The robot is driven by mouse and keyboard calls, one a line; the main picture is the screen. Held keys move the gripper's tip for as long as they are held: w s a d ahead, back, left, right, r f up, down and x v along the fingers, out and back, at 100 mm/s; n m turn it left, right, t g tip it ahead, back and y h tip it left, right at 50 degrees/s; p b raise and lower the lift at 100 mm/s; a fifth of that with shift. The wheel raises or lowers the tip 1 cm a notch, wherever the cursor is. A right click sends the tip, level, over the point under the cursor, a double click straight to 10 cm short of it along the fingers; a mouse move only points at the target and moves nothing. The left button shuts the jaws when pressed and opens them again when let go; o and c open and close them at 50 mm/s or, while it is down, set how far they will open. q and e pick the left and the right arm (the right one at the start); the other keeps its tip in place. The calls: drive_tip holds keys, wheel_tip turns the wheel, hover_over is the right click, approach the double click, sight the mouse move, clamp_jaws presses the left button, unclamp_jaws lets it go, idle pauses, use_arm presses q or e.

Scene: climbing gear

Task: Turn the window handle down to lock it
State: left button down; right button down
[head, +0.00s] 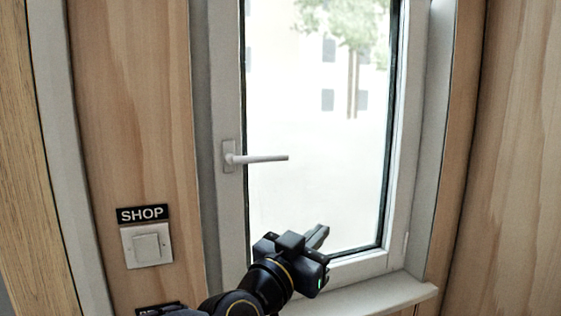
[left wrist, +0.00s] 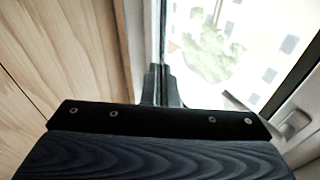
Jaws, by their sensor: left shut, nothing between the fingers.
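The white window handle (head: 262,158) sticks out level to the right from its plate on the left side of the white window frame (head: 231,210). My left gripper (head: 319,235) is below the handle and a little to its right, in front of the lower part of the pane. Its fingers are shut with nothing between them, and it is apart from the handle. The shut fingers (left wrist: 162,86) also show in the left wrist view, against the bright glass. My right gripper is out of view.
A white sill (head: 375,296) juts out below the window. A light switch (head: 147,245) under a SHOP sign (head: 142,213) is on the wooden wall to the left. The space in front of the pane around the handle is clear.

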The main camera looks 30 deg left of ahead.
sight(276, 156)
use_arm(q)
drive_tip(key=a+r+n+g+y+b, duration=0.1)
drive_tip(key=r+n+y, duration=0.4)
drive_tip(key=y, duration=0.5)
drive_tip(key=a+r+n+g+y, duration=0.2)
drive_tip(key=r+n+y, duration=0.3)
drive_tip(key=y, duration=0.5)
drive_tip(key=shift+w+a+n+y+b, duration=0.2)
drive_tip(key=shift+a+n+y+b, duration=0.15)
drive_tip(key=shift+a+n, duration=0.5)
drive_tip(key=shift+r, duration=0.1)
drive_tip(key=p+x, duration=0.4)
drive_tip(key=x, duration=0.6)
drive_tip(key=shift+w+a+f, duration=0.1)
drive_tip(key=shift+a+f, duration=0.05)
drive_tip(key=shift+f, duration=0.55)
drive_tip(key=shift+w+a+f, duration=0.1)
drive_tip(key=shift+a+f, duration=0.05)
drive_tip(key=shift+f, duration=0.6)
drive_tip(key=shift+w+a+f, duration=0.1)
drive_tip(key=shift+a+f, duration=0.05)
drive_tip(key=shift+f, duration=0.55)
